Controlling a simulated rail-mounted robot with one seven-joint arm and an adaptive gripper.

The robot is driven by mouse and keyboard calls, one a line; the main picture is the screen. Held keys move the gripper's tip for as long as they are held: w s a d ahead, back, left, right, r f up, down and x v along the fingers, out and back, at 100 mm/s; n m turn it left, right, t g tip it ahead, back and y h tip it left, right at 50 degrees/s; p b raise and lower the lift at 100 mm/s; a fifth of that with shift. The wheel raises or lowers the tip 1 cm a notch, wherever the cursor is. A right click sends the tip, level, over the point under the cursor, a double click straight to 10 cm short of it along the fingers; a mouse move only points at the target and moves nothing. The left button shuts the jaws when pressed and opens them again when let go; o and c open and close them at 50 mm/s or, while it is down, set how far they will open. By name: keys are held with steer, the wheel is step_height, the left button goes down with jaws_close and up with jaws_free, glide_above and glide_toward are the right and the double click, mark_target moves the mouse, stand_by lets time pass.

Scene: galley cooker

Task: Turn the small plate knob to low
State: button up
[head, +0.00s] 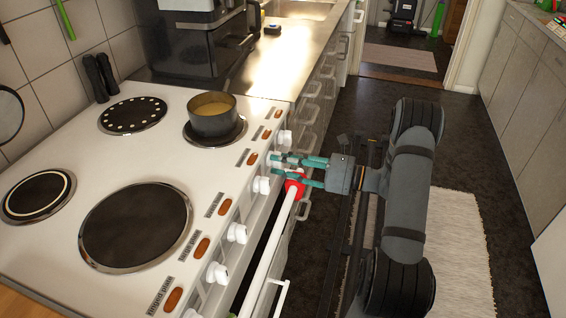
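The white cooker (70,150) has a row of white knobs on its front edge, each beside an orange lamp and a label. The far labels are too small to read, so I cannot tell for certain which knob is for the small plate. My gripper (279,165) reaches in from the right with its teal fingers at a far knob (275,160), which they partly hide. The fingers are apart; I cannot tell whether they press on the knob. A bare knob (284,137) sits just beyond, and another (262,185) sits just nearer. Their settings are not readable.
A pot (212,115) with yellowish contents stands on the far right plate. A white rail (270,255) with a red end (295,186) runs along the cooker front, close below my fingers. A black appliance (195,45) stands on the steel counter (285,65). The aisle floor is to the right.

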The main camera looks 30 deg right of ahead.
steer(key=c, duration=0.6)
jaws_close()
steer(key=shift+r+p, duration=0.1)
steer(key=shift+p, duration=0.2)
steer(key=shift+r+m+p, duration=0.2)
steer(key=shift+m+p, duration=2.85)
steer(key=shift+m, duration=1.35)
steer(key=o, duration=1.1)
jaws_free()
steer(key=shift+f, duration=0.1)
